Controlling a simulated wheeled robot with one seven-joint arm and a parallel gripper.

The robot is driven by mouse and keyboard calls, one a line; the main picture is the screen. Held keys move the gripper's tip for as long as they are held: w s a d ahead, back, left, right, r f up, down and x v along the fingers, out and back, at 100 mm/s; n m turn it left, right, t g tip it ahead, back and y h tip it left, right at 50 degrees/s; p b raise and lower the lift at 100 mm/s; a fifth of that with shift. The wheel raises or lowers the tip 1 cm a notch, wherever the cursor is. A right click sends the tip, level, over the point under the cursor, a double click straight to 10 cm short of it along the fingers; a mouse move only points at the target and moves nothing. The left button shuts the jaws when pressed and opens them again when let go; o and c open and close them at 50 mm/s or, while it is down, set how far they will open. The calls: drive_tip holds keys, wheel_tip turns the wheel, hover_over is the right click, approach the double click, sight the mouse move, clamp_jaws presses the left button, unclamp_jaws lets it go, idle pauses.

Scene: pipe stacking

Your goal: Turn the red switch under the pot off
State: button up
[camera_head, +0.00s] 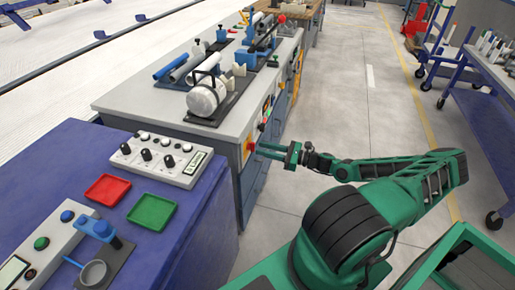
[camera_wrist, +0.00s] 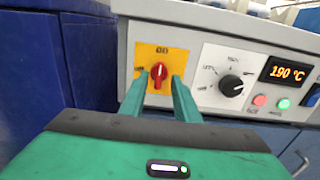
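The red switch (camera_wrist: 159,72) sits on a yellow plate (camera_wrist: 149,55) on the front panel of the grey bench, and its grip looks upright. The small lettering on the plate is too blurred to read. My gripper (camera_wrist: 160,84) points at the panel, with one green finger on each side of the switch and a gap between them. I cannot tell whether the fingertips touch the switch. In the head view, my gripper (camera_head: 264,149) is at the bench front, close to the red switch (camera_head: 250,146). The silver pot (camera_head: 203,98) stands on the bench top above.
Right of the switch are a black dial (camera_wrist: 231,85), a display (camera_wrist: 287,71) reading 190 °C and lit buttons (camera_wrist: 260,101). A blue cabinet (camera_head: 190,215) with trays stands left of my gripper. The floor (camera_head: 335,85) right of the bench is clear.

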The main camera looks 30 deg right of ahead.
sight(251, 147)
drive_tip(key=shift+x, duration=1.65)
